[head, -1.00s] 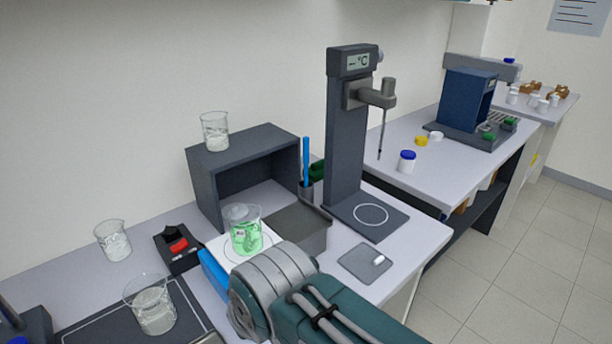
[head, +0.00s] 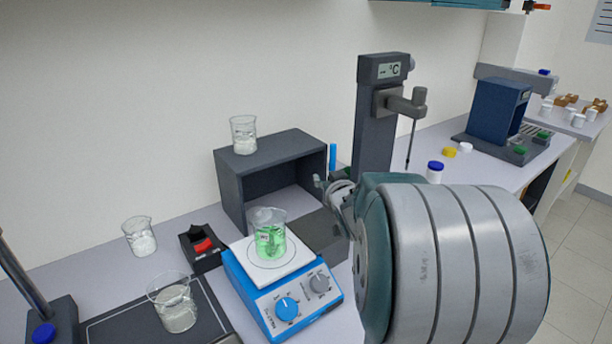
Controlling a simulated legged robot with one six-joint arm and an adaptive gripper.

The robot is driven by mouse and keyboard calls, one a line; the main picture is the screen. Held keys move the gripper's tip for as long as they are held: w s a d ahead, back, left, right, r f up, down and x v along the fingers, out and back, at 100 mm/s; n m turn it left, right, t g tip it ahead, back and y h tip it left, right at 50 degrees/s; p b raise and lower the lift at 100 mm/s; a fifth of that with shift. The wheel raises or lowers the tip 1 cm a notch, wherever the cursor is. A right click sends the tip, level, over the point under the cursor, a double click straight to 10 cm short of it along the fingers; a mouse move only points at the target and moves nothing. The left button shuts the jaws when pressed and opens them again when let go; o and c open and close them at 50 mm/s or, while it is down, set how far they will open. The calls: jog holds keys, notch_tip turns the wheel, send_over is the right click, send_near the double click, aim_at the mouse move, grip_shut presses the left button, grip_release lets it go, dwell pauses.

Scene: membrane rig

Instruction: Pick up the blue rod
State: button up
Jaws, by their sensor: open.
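The blue rod (head: 333,157) stands upright to the right of the dark open-fronted box. Only its upper part shows; its lower part and the holder around it are hidden behind my arm. Small grey parts of my gripper (head: 328,190) show just below and in front of the rod, past the end of my arm. The gripper is open and mostly hidden by my own links. I cannot tell whether it touches the rod; nothing is seen held in it.
A beaker of green liquid (head: 270,240) stands on a blue hotplate (head: 285,306). The dark box (head: 235,195) carries another beaker (head: 243,134). A grey stand with a probe (head: 374,130) rises right of the rod. A blue-capped jar (head: 434,172) stands behind my arm.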

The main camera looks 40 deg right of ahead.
jog(key=t, duration=0.2)
send_near(334, 157)
jog(key=x, duration=0.5)
jog(key=shift+w+a+f, duration=0.1)
jog(key=shift+w, duration=0.05)
jog(key=x, duration=0.5)
jog(key=shift+w+d, duration=0.25)
jog(key=shift+w, duration=0.05)
grip_shut()
